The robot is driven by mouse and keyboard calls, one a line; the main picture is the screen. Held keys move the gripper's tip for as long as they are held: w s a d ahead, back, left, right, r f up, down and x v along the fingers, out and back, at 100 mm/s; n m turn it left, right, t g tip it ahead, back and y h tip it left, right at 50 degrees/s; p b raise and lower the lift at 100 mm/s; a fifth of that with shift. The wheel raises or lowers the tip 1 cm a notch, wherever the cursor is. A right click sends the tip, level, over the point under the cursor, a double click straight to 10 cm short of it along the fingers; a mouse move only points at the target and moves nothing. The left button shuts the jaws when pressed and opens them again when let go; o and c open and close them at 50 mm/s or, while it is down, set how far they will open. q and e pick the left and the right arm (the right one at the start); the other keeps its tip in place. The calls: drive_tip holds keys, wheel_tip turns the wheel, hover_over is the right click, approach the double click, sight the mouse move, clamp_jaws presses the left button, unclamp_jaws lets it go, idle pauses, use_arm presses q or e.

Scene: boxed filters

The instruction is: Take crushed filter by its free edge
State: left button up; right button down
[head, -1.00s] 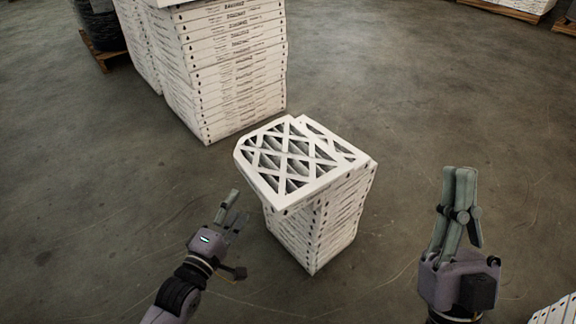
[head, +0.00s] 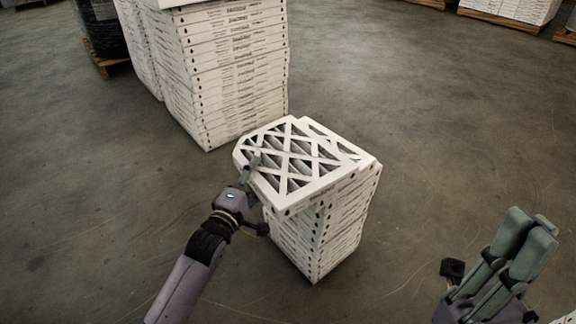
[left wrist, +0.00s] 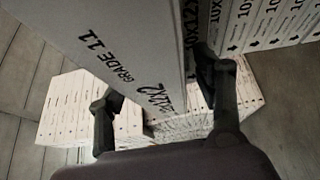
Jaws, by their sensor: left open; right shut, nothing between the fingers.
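The crushed filter (head: 290,160), a white frame with a diamond lattice over dark pleats, lies skewed on top of a short stack of boxed filters (head: 318,235). Its left end sticks out past the stack, and one corner looks cut or crushed. My left gripper (head: 252,172) is at this overhanging left edge. In the left wrist view the open fingers (left wrist: 165,100) stand on either side of the filter's printed edge (left wrist: 110,45); whether they touch it I cannot tell. My right gripper (head: 522,240) is shut and empty at the lower right, away from the stack.
A tall stack of white boxed filters (head: 225,80) stands behind to the left, beside a dark wrapped load (head: 103,28) on a pallet. More pallets stand at the far upper right. The concrete floor (head: 440,130) right of the short stack is clear.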

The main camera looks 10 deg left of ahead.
use_arm(q)
drive_tip(key=shift+w+d, duration=0.15)
drive_tip(key=shift+w, duration=0.85)
drive_tip(key=c, duration=1.3)
